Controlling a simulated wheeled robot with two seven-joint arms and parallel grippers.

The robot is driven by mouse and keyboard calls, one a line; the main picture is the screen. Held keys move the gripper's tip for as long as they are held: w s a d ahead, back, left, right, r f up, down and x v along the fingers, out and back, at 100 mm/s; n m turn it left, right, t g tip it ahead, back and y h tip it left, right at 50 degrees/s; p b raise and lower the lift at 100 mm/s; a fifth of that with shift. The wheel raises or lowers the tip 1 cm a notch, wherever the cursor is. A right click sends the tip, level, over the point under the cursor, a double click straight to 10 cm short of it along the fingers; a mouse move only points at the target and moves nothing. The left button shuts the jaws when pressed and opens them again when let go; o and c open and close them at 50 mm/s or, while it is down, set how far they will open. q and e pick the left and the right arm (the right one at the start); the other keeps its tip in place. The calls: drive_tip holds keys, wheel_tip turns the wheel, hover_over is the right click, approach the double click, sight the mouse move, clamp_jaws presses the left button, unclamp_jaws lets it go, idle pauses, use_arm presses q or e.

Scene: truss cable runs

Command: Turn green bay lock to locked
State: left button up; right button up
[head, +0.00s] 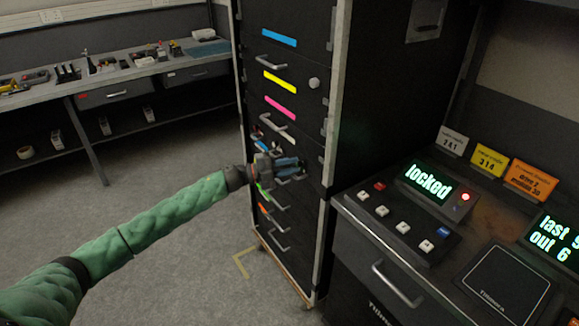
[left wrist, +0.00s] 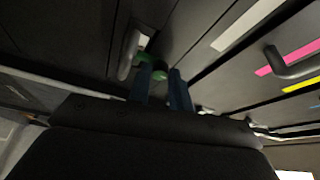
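The dark cabinet (head: 318,60) has drawers with coloured strips; the green strip (head: 263,190) is low on its front. My left gripper (head: 288,168) is at the cabinet front by the green bay and hides part of it. In the left wrist view a green lock knob (left wrist: 160,75) sits between the tips of my two blue fingers (left wrist: 160,85). The fingers are a small gap apart and appear closed on the knob. A pale handle (left wrist: 129,55) is just left of it. The lock's turned position is hard to make out. My right gripper is not in view.
A console (head: 410,215) at the right has a display reading "locked" (head: 428,183), a lit red lamp and several buttons. More drawer handles (head: 278,133) stick out from the cabinet. A workbench (head: 120,75) stands at the back left, with clear floor before it.

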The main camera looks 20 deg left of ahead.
use_arm(q)
drive_tip(key=o, duration=0.3)
drive_tip(key=shift+o, duration=0.2)
drive_tip(key=shift+n, duration=0.3)
